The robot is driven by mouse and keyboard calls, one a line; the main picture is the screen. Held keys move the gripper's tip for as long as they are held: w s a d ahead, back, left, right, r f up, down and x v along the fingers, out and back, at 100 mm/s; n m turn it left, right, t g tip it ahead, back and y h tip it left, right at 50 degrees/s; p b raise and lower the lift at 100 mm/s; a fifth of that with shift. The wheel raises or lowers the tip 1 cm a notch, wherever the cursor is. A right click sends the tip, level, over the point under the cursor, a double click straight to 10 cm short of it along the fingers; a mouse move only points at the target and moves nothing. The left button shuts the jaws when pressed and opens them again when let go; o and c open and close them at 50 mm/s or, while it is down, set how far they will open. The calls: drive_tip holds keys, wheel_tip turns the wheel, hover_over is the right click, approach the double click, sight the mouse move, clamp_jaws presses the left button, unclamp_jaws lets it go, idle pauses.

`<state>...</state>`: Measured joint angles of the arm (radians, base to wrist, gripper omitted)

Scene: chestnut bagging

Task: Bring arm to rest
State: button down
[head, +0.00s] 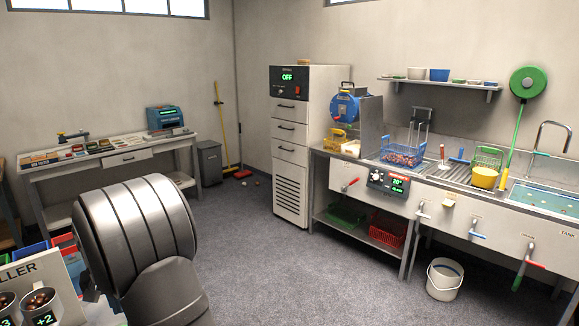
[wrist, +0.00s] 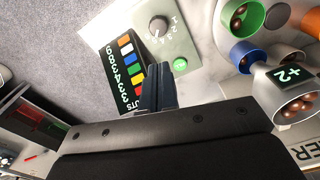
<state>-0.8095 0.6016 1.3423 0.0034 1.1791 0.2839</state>
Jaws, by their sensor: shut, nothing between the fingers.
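My gripper (wrist: 158,92) shows in the wrist view with its dark fingers together and nothing between them. The fingertips lie in front of a pale panel (wrist: 188,25), beside a black colour-and-number chart (wrist: 125,68); I cannot tell whether they touch it. The panel carries a dark knob (wrist: 158,27) and a green button (wrist: 180,64). In the head view a large grey link of my arm (head: 135,240) fills the lower left, and the gripper cannot be made out there.
Cups of chestnuts stand at the lower left of the head view, including one marked +2 (head: 42,305); they also show at right in the wrist view (wrist: 296,108). Beyond are a workbench (head: 115,160), a white cabinet (head: 291,187), a sink counter (head: 450,200) and a bucket (head: 444,283). The middle floor is clear.

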drive_tip(key=shift+s+a+f+n+t+y, duration=0.15)
drive_tip(key=shift+f+t+y, duration=0.35)
drive_tip(key=shift+f, duration=1.05)
drive_tip(key=shift+f+n+t+y, duration=0.2)
drive_tip(key=shift+f+t+y, duration=0.25)
drive_tip(key=shift+f, duration=1.1)
drive_tip(key=shift+s+a+f+n+t+y, duration=0.15)
drive_tip(key=shift+f+t+y, duration=0.3)
drive_tip(key=shift+f, duration=1.1)
drive_tip(key=c, duration=2.1)
unclamp_jaws()
